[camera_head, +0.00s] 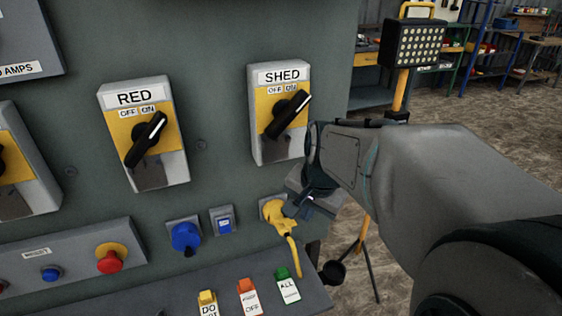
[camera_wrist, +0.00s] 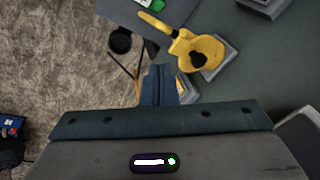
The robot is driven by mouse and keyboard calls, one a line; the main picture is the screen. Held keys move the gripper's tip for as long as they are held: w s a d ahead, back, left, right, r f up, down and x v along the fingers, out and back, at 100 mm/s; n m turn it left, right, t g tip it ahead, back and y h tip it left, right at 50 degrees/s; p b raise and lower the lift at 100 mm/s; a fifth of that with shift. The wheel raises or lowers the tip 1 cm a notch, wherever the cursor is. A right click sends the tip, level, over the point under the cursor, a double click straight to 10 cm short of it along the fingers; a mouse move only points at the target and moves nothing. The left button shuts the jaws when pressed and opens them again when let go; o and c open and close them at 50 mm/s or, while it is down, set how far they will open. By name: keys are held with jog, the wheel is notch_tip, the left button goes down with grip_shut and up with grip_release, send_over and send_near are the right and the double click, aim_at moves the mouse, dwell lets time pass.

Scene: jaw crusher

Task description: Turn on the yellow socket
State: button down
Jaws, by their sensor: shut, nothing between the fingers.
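The yellow socket (camera_head: 275,212) is on the grey panel, low and below the SHED switch, with a yellow plug-like piece and cord hanging down to the right. In the wrist view the yellow socket (camera_wrist: 205,48) shows a dark round part in its middle, above and right of my fingertips. My gripper (camera_head: 298,207) is just in front of the socket's right side and partly covers it. In the wrist view my gripper (camera_wrist: 158,72) has its fingers together with nothing between them. It looks apart from the socket, though contact is hard to tell.
The SHED switch (camera_head: 283,112) and RED switch (camera_head: 146,135) have black handles angled toward ON. A blue socket (camera_head: 185,237) and small blue switch (camera_head: 224,221) are left of the yellow socket. Tagged locks (camera_head: 248,297) lie below. A work light (camera_head: 412,45) stands on the right.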

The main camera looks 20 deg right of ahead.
jog(key=w+d+r+m+p, duration=0.1)
jog(key=w+d+m, duration=0.3)
jog(key=d+m, duration=0.3)
jog(key=shift+w+d+r+m, duration=0.2)
jog(key=shift+d+r+m, duration=0.1)
jog(key=shift+d, duration=0.05)
jog(key=w+f+p, duration=0.1)
jog(key=w+f, duration=0.6)
jog(key=f, duration=0.3)
jog(key=shift+a, duration=0.15)
jog(key=shift+p, duration=0.3)
